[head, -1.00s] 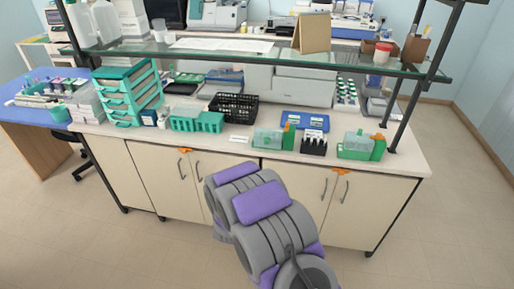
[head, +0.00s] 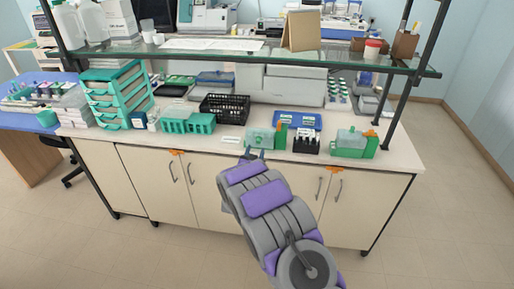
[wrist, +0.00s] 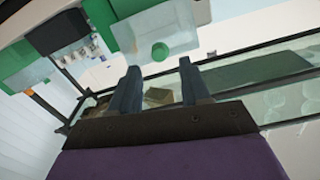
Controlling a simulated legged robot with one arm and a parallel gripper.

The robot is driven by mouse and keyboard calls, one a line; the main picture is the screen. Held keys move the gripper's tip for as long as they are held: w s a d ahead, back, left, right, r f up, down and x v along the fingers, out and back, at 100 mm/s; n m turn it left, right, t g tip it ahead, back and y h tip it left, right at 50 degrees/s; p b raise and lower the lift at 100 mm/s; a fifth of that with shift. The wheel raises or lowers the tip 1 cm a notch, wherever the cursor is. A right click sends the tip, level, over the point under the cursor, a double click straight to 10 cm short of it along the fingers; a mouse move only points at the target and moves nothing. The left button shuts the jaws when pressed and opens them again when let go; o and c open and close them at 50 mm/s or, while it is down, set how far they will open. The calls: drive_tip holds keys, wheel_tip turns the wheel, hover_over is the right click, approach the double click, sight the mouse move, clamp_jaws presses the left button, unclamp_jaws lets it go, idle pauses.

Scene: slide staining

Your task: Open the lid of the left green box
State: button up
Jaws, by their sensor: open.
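The left green box (head: 281,133) stands near the counter's front edge. Its translucent lid (head: 259,139) looks closed. In the wrist view, its green body (wrist: 100,26) and clear lid (wrist: 165,32) are at the top, just beyond my fingertips. My gripper (head: 254,154) is at the front of this box in the head view, its tips partly hidden by my arm. In the wrist view, my gripper (wrist: 160,66) is open, with two dark fingers apart and nothing held between them. I cannot tell whether a finger touches the lid.
A black rack (head: 306,146) and a second green box (head: 368,150) stand to the right. A teal rack (head: 188,124) and black basket (head: 224,108) are to the left and behind. A glass shelf (head: 240,57) runs above the counter.

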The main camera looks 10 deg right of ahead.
sight(258, 143)
drive_tip(key=shift+b+x, duration=0.35)
drive_tip(key=shift+x, duration=2.05)
drive_tip(key=shift+c, duration=0.4)
clamp_jaws()
